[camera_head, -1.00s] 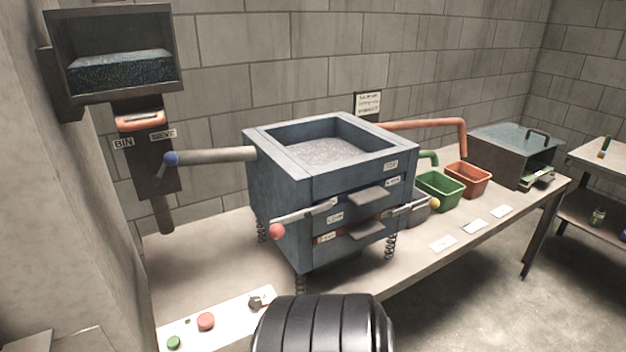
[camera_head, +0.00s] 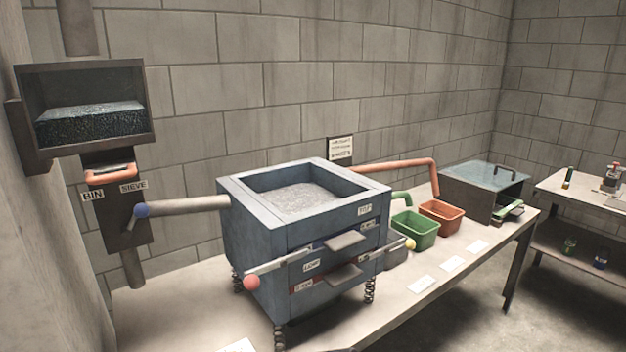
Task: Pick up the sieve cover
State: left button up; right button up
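The sieve machine (camera_head: 275,250) is a blue-grey square box on springs on the table, with an open top holding pale grey granular material. No separate cover lies on its top. A grey box (camera_head: 470,195) at the table's far right end has a translucent lid (camera_head: 485,178) with a dark handle (camera_head: 505,170). I cannot tell whether this lid is the sieve cover. Neither of my grippers is in view.
A bin with a window (camera_head: 88,105) hangs at the left, joined to the machine by a grey pipe (camera_head: 185,207). A green tub (camera_head: 414,230) and an orange tub (camera_head: 441,217) stand right of the machine. A side table (camera_head: 585,190) holds small items.

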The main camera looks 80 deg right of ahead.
aim_at(498, 177)
jog(key=z, duration=3.8)
jog(key=i+l+z, duration=0.1)
jog(key=i, duration=0.4)
